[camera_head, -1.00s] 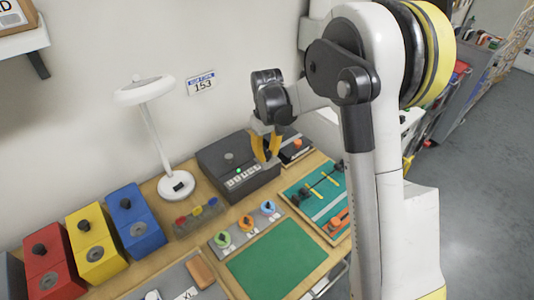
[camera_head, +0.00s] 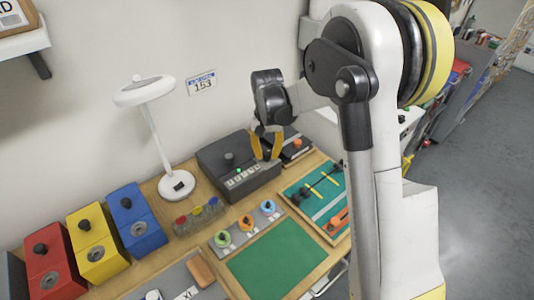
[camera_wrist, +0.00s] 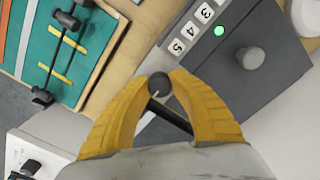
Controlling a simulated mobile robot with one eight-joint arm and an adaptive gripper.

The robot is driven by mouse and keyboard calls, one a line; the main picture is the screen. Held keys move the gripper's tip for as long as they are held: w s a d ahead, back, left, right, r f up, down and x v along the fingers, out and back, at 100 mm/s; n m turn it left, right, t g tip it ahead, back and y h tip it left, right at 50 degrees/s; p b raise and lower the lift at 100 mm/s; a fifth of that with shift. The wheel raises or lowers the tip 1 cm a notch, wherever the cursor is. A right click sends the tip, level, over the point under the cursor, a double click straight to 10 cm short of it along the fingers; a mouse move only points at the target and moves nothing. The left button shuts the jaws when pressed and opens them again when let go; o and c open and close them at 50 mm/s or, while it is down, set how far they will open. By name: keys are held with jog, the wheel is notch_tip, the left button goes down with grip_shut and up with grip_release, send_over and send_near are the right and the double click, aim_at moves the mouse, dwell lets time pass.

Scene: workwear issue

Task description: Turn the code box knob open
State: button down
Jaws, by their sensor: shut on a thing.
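The code box (camera_head: 212,163) is a dark grey box at the back of the bench, with a row of white number keys and a lit green light. A round grey knob (camera_head: 229,158) stands on its top; in the wrist view the knob (camera_wrist: 252,58) is at the right, apart from my fingers. My gripper (camera_head: 267,150) is over the box's right side. In the wrist view its yellow fingers (camera_wrist: 160,84) close on a small dark ball (camera_wrist: 161,83). A black bar shows behind it; I cannot tell if they are joined.
A white lamp (camera_head: 176,186) stands left of the code box. Red, yellow and blue boxes (camera_head: 136,222) are further left. A teal tool tray (camera_head: 312,188) lies at the right. The green mat (camera_head: 278,262) in front is clear.

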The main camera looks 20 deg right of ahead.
aim_at(267, 153)
dwell(0.5)
jog(key=c, duration=1.1)
grip_release()
jog(key=shift+c, duration=0.2)
notch_tip(267, 153, up, 12)
jog(key=s+r+n+t, duration=0.25)
jog(key=s+r, duration=0.35)
jog(key=s, duration=0.7)
jog(key=s+f+n+t+b, duration=0.1)
jog(key=s+f+t, duration=0.3)
jog(key=s, duration=0.8)
jog(key=shift+t, duration=0.35)
